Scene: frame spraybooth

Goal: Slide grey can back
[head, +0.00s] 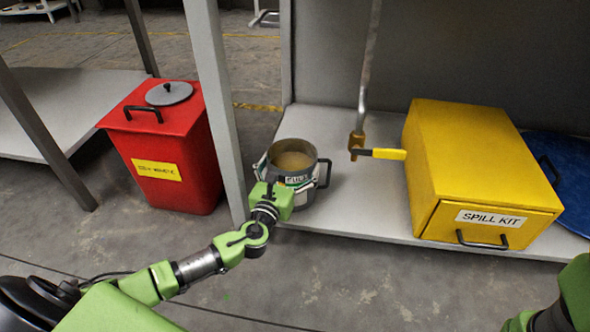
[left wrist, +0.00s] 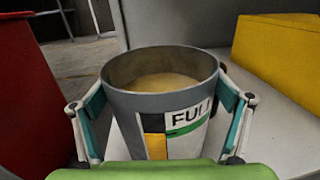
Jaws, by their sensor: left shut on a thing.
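The grey can (head: 294,168) stands upright near the front edge of the low grey shelf (head: 340,207). It is open at the top, with tan contents inside and a dark side handle. My left gripper (head: 290,190) is at its front, with fingers on both sides of it. The left gripper (left wrist: 163,115) is shut on the can. My right gripper cannot be made out; only a green piece of my right arm shows at the lower right of the head view.
A yellow spill kit box (head: 470,160) sits to the right on the shelf. A hanging pipe with a yellow-handled valve (head: 380,153) is between it and the can. A grey post (head: 213,90) and a red bin (head: 170,165) are on the left. Bare shelf lies behind the can.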

